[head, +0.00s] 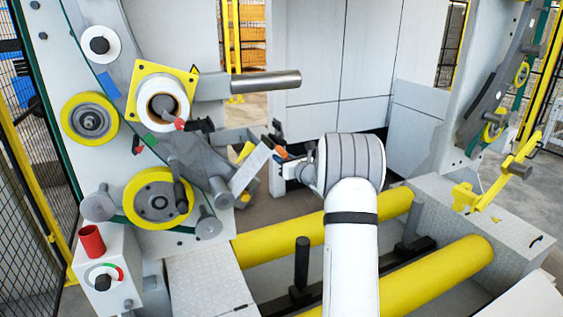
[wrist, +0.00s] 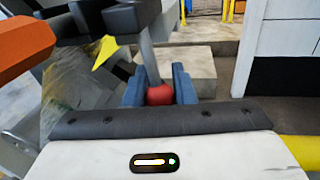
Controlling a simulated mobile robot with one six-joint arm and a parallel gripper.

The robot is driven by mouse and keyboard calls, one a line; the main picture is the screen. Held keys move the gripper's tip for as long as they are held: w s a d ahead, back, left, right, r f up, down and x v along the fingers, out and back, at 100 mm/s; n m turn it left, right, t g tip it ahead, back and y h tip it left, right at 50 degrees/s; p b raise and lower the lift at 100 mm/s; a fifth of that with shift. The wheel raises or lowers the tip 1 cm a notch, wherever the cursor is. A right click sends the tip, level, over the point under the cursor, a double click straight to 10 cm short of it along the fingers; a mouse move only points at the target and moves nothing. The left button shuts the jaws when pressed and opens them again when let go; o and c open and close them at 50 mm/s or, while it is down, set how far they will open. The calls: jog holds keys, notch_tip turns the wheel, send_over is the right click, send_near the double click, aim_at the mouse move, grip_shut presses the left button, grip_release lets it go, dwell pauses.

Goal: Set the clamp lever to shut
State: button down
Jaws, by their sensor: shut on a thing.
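The clamp lever shows in the wrist view as a grey rod with a red ball knob (wrist: 160,95) at its lower end. The rod rises from the knob to a dark block (wrist: 130,17) at the top. My gripper (wrist: 159,88) has its two blue fingers on either side of the knob, shut on it. In the head view my gripper (head: 287,167) is at the middle, left of my white wrist, beside the dark clamp arm. The fingers are small there, and I cannot make out the knob between them. A yellow pointer (wrist: 104,52) lies left of the rod.
An orange handle (wrist: 22,48) is close at the left of the wrist view. A tilted pale plate (head: 250,170) stands left of my gripper. The wrapping ring with yellow rollers (head: 157,198) is further left. Yellow rollers (head: 430,272) lie below my arm.

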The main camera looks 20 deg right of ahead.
jog(key=d+r+n+g+h+b, duration=0.1)
jog(key=d+r+n+h+b, duration=0.2)
jog(key=d+r+n+b, duration=0.4)
jog(key=shift+d+r+n+g+b, duration=0.25)
jog(key=shift+r+n+b, duration=0.3)
jog(key=shift+n+b, duration=3)
jog(key=shift+r, duration=0.1)
jog(key=c, duration=1.2)
grip_release()
jog(key=s+r+b, duration=0.1)
jog(key=s, duration=0.6)
jog(key=shift+s+r, duration=0.2)
jog(key=shift+s, duration=0.15)
